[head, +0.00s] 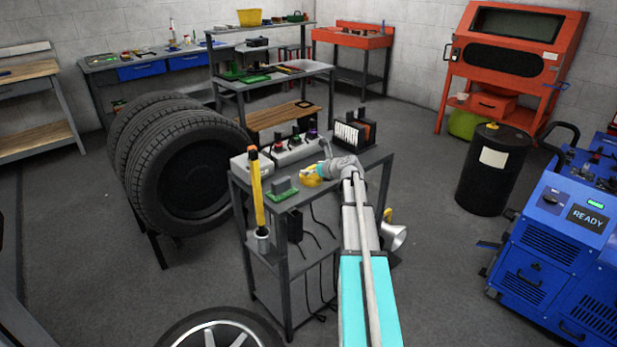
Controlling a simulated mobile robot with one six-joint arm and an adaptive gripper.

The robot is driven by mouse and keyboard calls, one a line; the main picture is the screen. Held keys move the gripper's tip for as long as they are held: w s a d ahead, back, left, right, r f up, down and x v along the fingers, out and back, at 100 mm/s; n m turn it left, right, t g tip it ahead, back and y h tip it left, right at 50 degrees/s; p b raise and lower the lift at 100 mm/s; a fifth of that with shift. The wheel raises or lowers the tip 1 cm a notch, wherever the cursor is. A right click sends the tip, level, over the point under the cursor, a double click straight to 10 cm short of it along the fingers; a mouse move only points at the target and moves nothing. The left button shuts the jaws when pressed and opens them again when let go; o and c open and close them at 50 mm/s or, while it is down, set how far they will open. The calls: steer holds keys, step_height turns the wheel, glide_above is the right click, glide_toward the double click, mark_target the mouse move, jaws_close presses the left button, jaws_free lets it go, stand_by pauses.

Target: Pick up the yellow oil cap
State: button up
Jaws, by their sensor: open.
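A small yellow object (309,178), which looks like the oil cap, sits on the top of the dark grey cart (345,178) near its front middle. Its exact shape is hard to make out at this size. My gripper (318,171) is at the end of my arm, low over the cart top and right at the yellow object. The gripper partly covers the object. The fingers are small in the picture, and I cannot see whether they touch it.
A green block (282,189) lies left of the yellow object. A grey box row (296,152) and a dark rack (354,134) stand behind. Tires (195,172) are left; a black drum (491,178) is right.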

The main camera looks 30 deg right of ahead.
mark_target(311, 167)
steer(key=c, duration=0.9)
steer(key=shift+r, duration=0.2)
steer(key=shift+c, duration=0.2)
step_height(311, 167, up, 3)
steer(key=p, duration=0.3)
steer(key=s+r+p, duration=0.9)
steer(key=s+p, duration=0.1)
steer(key=s, duration=0.4)
steer(key=shift+a+r, duration=0.35)
steer(key=shift+a, duration=0.1)
